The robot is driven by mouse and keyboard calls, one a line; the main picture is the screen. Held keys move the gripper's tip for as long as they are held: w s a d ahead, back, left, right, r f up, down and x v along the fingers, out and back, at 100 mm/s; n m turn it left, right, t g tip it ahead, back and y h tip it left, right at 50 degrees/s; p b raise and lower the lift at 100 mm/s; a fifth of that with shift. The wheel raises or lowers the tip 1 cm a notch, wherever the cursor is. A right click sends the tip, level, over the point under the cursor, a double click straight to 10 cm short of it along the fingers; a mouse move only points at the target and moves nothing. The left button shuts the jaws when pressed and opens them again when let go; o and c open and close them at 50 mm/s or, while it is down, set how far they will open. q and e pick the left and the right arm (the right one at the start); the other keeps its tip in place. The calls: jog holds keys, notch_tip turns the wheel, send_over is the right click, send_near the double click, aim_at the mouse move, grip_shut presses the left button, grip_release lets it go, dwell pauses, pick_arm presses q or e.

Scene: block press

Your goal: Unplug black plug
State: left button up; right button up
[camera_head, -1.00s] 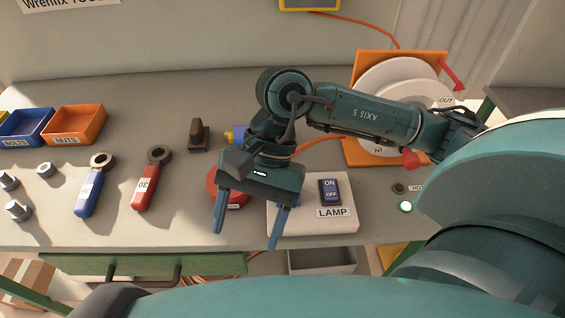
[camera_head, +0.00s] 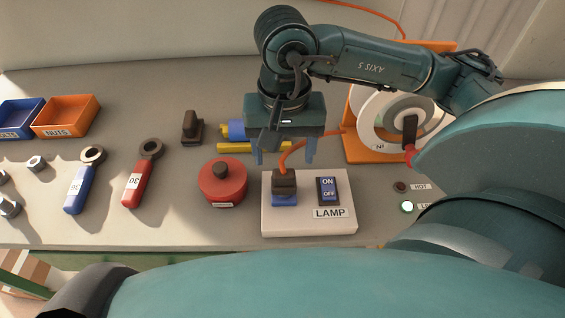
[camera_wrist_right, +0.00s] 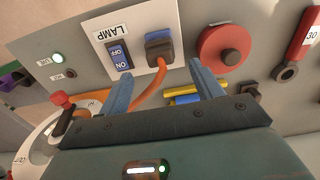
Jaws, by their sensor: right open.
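The black plug (camera_head: 284,182) sits in the blue socket (camera_head: 284,201) on the left half of the white lamp panel (camera_head: 345,228). An orange cord runs up from the plug. My right gripper (camera_head: 284,160) is open and empty, with its fingers just behind the plug in the head view. In the right wrist view the plug (camera_wrist_right: 159,46) lies beyond and between the open fingertips (camera_wrist_right: 165,75), apart from them. The cord (camera_wrist_right: 152,92) passes between the fingers. My left gripper is not in view.
An ON/OFF switch (camera_head: 329,191) is right of the plug. A red round part with a dark knob (camera_head: 222,182) stands left of the panel. An orange-framed reel (camera_head: 374,156) stands behind right. Two wrenches (camera_head: 85,181) (camera_head: 142,175) lie farther left.

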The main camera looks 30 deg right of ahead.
notch_tip(320, 180, down, 7)
jog(key=b, duration=0.5)
jog(key=shift+f, duration=0.2)
jog(key=shift+f+b, duration=0.5)
jog(key=shift+b, duration=0.35)
jog(key=shift+f, duration=0.1)
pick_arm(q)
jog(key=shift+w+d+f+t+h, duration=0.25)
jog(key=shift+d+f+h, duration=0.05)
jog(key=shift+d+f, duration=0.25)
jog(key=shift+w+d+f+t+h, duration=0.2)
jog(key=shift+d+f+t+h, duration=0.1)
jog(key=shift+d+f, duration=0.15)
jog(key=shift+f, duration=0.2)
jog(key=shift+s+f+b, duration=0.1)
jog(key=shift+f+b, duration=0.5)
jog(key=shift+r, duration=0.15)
